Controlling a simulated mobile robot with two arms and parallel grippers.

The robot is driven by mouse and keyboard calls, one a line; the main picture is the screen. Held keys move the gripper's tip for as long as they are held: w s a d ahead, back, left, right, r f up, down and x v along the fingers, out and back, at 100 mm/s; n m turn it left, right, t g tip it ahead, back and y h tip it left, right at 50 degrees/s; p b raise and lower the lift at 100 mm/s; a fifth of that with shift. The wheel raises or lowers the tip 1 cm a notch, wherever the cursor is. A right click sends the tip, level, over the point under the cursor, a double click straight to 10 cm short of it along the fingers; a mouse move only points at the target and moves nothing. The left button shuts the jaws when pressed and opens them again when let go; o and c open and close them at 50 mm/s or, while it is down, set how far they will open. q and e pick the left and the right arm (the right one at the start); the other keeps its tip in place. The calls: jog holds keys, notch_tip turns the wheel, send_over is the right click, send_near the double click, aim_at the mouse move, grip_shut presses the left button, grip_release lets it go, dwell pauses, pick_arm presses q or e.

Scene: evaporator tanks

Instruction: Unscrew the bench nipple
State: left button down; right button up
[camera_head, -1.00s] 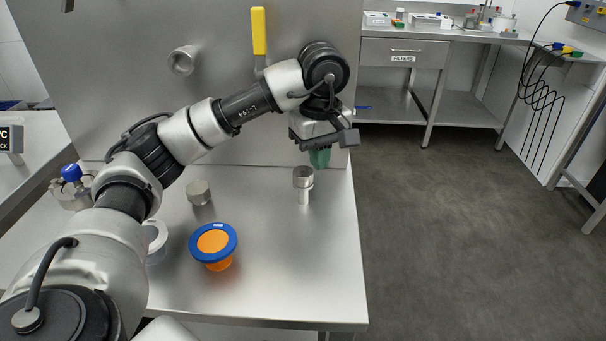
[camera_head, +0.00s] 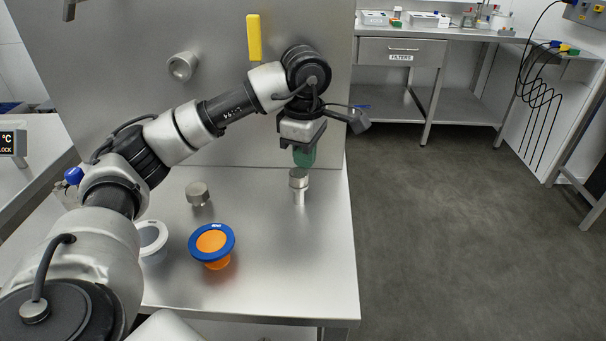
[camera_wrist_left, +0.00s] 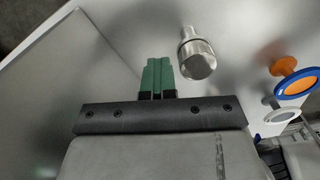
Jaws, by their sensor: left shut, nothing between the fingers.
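The bench nipple (camera_head: 299,180) is a silver metal fitting standing upright on the steel bench, with a wider cylindrical top on a narrower stem. It also shows in the left wrist view (camera_wrist_left: 197,56), to the right of the fingertips. My left gripper (camera_head: 304,157) points down just above and behind the nipple's top, and in the head view its green fingers partly meet the nipple's outline. In the left wrist view its green fingers (camera_wrist_left: 158,76) are together with nothing between them, apart from the nipple. My right gripper is out of view.
A short metal cap (camera_head: 198,193) stands left of the nipple. A blue-rimmed orange piece (camera_head: 212,245) and a white ring-shaped piece (camera_head: 150,238) stand nearer the front. A steel wall with a pipe stub (camera_head: 183,67) and yellow handle (camera_head: 254,38) rises behind. The bench's right front is clear.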

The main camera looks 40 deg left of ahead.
pick_arm(q)
jog(key=shift+a+r+n, duration=0.15)
jog(key=shift+a+n, duration=0.45)
jog(key=shift+n, duration=0.5)
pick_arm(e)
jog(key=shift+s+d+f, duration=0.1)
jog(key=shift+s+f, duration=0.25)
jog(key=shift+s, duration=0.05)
